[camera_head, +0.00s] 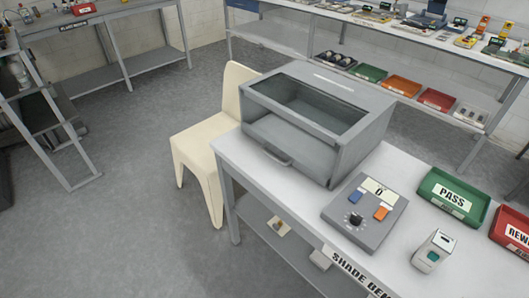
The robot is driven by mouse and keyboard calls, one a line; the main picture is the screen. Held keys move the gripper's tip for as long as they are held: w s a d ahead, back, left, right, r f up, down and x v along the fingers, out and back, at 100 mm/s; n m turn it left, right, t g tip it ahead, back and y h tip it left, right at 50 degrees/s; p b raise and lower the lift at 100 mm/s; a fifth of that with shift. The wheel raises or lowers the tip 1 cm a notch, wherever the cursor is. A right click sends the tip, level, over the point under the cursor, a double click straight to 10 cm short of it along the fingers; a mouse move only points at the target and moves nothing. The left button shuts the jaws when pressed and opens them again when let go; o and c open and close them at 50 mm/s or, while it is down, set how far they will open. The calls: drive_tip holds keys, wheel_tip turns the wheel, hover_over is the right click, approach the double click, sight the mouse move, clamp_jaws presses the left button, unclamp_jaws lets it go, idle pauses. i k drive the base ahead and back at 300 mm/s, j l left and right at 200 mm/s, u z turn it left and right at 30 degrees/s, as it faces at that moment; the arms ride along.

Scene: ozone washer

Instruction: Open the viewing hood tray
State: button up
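The viewing hood (318,118) is a grey box with a dark window in its sloped top. It stands on a white table. Its tray (293,147) is at the lower front of the hood, with a small handle (277,158) on the front edge at the left. How far the tray is slid out, if at all, I cannot tell from this angle. My gripper and arm are not in view.
A grey control box (365,213) with a dial, a small white device (434,252), a green PASS tray (452,195) and a red tray (513,233) share the table (250,172). A cream chair (205,135) stands close behind its left end.

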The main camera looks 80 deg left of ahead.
sight(316, 159)
drive_tip(key=u, duration=2.8)
drive_tip(key=i+l+u, duration=0.1)
drive_tip(key=i, duration=0.3)
drive_tip(key=i+l, duration=0.15)
drive_tip(key=i, duration=0.3)
drive_tip(key=i+l+u, duration=0.15)
drive_tip(key=i, duration=0.25)
